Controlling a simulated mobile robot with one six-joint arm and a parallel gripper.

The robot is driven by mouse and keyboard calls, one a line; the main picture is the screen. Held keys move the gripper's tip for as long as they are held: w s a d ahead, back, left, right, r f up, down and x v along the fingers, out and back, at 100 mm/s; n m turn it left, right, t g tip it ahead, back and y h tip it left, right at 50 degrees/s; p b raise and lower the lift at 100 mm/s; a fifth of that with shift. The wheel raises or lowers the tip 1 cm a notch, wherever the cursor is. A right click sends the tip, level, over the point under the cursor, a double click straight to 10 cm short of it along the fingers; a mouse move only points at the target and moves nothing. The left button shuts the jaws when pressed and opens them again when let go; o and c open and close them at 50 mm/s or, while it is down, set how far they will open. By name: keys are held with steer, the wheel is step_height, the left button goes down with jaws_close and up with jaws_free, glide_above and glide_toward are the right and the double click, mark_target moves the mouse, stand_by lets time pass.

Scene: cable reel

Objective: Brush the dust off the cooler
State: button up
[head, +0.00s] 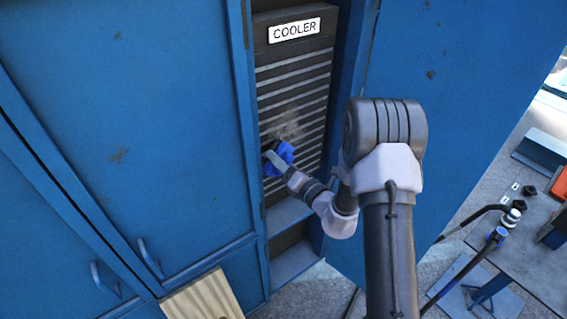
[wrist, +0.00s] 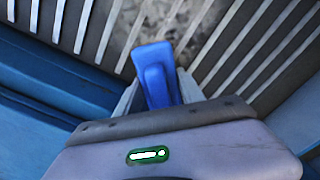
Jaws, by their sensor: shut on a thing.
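The cooler (head: 310,85) is a dark slatted panel in a recess of the blue cabinet, under a white label reading COOLER. A pale dust patch (head: 290,122) lies on its middle slats. In the wrist view, grey dust (wrist: 160,18) covers slats just beyond the tool. My gripper (head: 279,163) is at the lower part of the cooler, below the dust patch. It is shut on a blue brush (head: 286,151), which also shows between the fingers in the wrist view (wrist: 155,72). The brush's bristles are hidden, and I cannot tell whether it touches the slats.
Blue cabinet walls (head: 130,110) flank the recess on the left, and a blue panel (head: 450,90) stands on the right. A ledge (head: 288,214) lies below the cooler. A grey table (head: 525,262) with black cables stands at the lower right. A wooden board (head: 205,298) is at the bottom.

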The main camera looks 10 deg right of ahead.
steer(key=shift+p+x, duration=0.4)
steer(key=shift+x, duration=0.7)
stand_by(0.4)
